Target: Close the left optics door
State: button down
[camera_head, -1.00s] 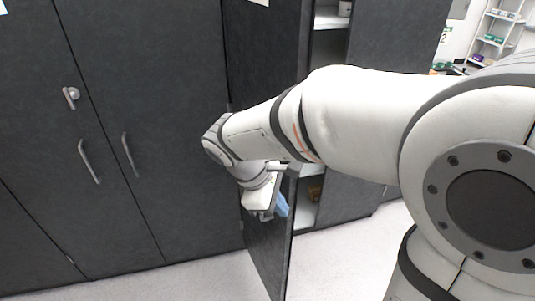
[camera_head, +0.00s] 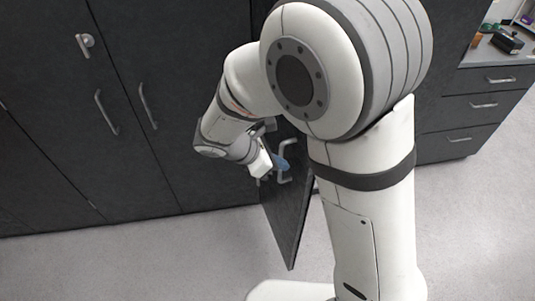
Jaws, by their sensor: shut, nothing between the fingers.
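The open optics door (camera_head: 291,215) is a dark grey panel standing out from the cabinet front, partly hidden behind my arm. Its pale bar handle (camera_head: 289,146) shows beside my gripper. My gripper (camera_head: 281,164), white with blue fingers, is at the door's handle side, close to the handle. The fingers are small in the view. They look shut, with nothing seen held between them. I cannot tell whether they touch the door or handle. The cabinet opening behind the door is hidden by my arm.
Shut dark cabinet doors (camera_head: 60,130) with bar handles and a lock fill the left. A drawer unit (camera_head: 470,105) with a worktop stands at the right. Pale floor (camera_head: 150,260) is clear in front of the cabinets.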

jog(key=d, duration=0.1)
jog(key=w+d, duration=0.1)
jog(key=d, duration=0.1)
jog(key=shift+w+d+f+p, duration=0.1)
jog(key=shift+w+d+p, duration=0.3)
jog(key=shift+w+d, duration=0.1)
jog(key=shift+d, duration=0.05)
